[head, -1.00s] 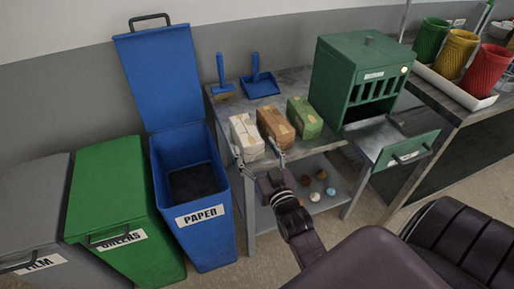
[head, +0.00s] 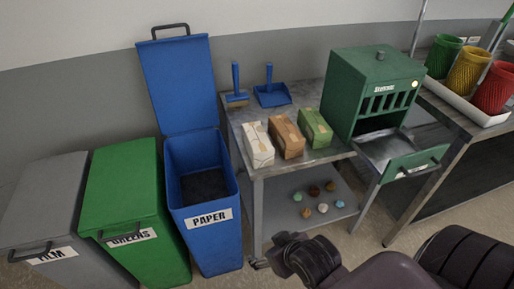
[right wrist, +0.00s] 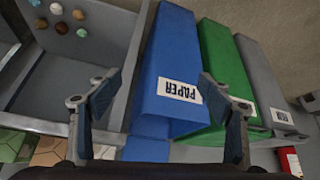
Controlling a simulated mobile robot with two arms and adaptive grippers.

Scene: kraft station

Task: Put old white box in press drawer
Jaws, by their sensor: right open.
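The old white box (head: 257,146) stands at the left end of a row on the metal table, beside a brown box (head: 287,138) and a green box (head: 316,129). The green press (head: 362,98) stands to their right. Its drawer (head: 416,163) is pulled out, and no box shows in it. My right gripper (head: 262,262) is low in front of the table, well apart from the white box. In the right wrist view my right gripper (right wrist: 160,88) is open and empty. My left gripper is not in view.
An open blue paper bin (head: 203,215) stands left of the table, with closed green (head: 120,195) and grey (head: 45,200) bins beyond. A blue brush and dustpan (head: 272,94) lie behind the boxes. Several small balls (head: 322,208) lie on the lower shelf.

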